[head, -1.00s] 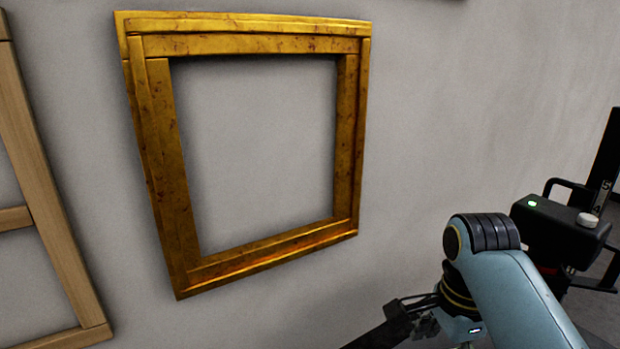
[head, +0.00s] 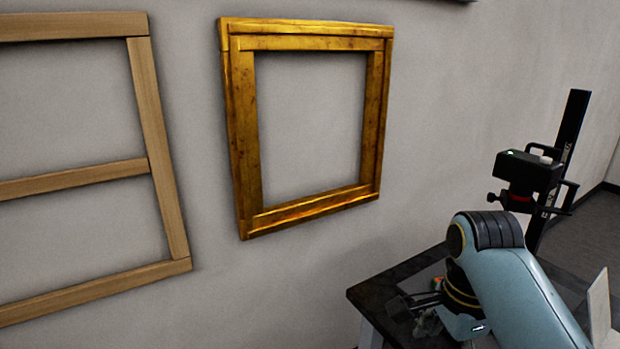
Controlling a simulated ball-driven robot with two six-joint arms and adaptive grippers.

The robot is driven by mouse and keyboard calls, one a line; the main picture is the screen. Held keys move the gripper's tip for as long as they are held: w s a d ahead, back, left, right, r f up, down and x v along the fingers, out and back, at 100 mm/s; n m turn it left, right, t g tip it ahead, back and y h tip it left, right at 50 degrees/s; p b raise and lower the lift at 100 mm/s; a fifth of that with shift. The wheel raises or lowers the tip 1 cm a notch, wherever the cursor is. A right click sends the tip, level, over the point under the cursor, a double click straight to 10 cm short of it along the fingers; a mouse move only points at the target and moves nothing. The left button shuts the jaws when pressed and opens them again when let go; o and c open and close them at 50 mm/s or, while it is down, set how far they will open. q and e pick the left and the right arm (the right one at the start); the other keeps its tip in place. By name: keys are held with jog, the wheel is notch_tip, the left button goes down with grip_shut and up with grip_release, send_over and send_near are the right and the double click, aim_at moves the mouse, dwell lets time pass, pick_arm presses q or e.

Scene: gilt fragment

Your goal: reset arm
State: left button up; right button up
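My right arm (head: 515,290) comes in from the lower right, pale blue with a dark ribbed elbow joint. My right gripper (head: 422,302) is dark and small at the end of it, in front of a dark table top. Its fingers blend into the dark surface, and whether they are open cannot be made out. Nothing is clearly seen in it. My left arm and gripper are out of view.
A gilt frame (head: 243,140) hangs on the grey wall, with a wooden stretcher frame (head: 160,150) left of it. A dark table (head: 375,288) stands below right. A black device (head: 527,170) on an upright post stands behind my arm.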

pick_arm(q)
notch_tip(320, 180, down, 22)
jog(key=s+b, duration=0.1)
jog(key=b, duration=2)
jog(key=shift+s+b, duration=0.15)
jog(key=shift+b, duration=0.2)
pick_arm(e)
jog(key=s+d+f+n, duration=0.3)
jog(key=s+f+n, duration=0.2)
jog(key=s+f, duration=0.8)
jog(key=s+d+f+n, duration=0.4)
jog(key=s+f, duration=1)
jog(key=f, duration=1.1)
jog(key=s+d+f+n, duration=0.3)
jog(key=s+f+n, duration=0.4)
jog(key=s+f, duration=0.6)
notch_tip(320, 180, down, 7)
jog(key=shift+s+d+r+n+t+h, duration=0.1)
jog(key=shift+s+d+n+t+h, duration=0.15)
jog(key=shift+n+t+h, duration=0.15)
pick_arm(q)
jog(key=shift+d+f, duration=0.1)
